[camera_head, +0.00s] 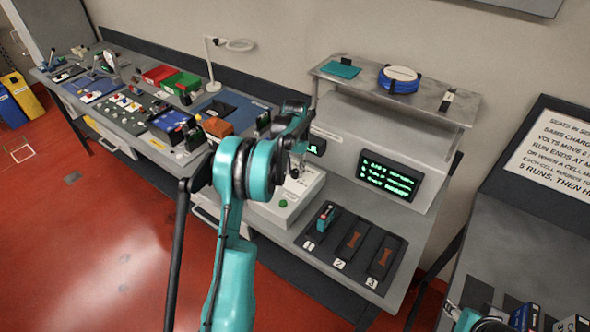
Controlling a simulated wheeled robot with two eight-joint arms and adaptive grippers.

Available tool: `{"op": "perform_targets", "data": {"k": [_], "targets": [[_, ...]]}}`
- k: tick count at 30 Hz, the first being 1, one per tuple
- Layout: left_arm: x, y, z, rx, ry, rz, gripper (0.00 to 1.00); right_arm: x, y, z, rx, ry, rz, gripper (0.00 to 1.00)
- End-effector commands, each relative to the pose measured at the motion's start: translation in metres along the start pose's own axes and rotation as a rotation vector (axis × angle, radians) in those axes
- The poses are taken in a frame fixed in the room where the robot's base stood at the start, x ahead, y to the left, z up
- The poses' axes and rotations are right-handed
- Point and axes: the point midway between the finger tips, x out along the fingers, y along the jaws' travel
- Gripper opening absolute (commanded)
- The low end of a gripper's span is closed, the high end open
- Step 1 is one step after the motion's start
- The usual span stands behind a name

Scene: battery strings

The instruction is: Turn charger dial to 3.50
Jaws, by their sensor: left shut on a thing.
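The charger (312,186) is a pale box on the right-hand bench, with a round green button (283,203) on its front part. My left gripper (296,172) reaches down to the top of the charger from the left. It is shut on what appears to be the charger dial, which the gripper and my arm hide. Two dark screens with green text stand behind; the larger screen (389,176) is clear of my arm, but its text is too small to read surely. The smaller screen (316,146) is partly covered. My right gripper is not clearly seen.
Numbered bays (352,246) lie right of the charger; bay 1 holds a teal-topped cell (325,219). A shelf (440,102) above carries a blue cable coil (399,82). A cluttered bench (130,118) runs left. A sign (556,150) stands right.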

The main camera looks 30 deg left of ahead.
Motion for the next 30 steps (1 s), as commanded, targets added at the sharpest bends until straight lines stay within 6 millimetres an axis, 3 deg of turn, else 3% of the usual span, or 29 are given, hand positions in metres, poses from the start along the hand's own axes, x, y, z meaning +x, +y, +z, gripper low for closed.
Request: {"op": "perform_targets", "data": {"k": [15,16,18,30], "targets": [[-0.0007,-0.0004,-0.001,0.019,0.003,-0.001,0.0,0.0,0.0,0.0,0.0,0.0,0.0,0.4],[-0.0007,-0.0004,-0.001,0.019,0.003,-0.001,0.33,0.0,0.0,0.0,0.0,0.0,0.0,0.4],[-0.0006,-0.0003,-0.0009,0.018,0.003,-0.001,0.49,0.0,0.0,0.0,0.0,0.0,0.0,0.4],[-0.0078,-0.0001,-0.0004,0.018,0.001,0.0,0.49,0.0001,0.0,0.0001,0.0,0.0,0.0,0.4]]}}
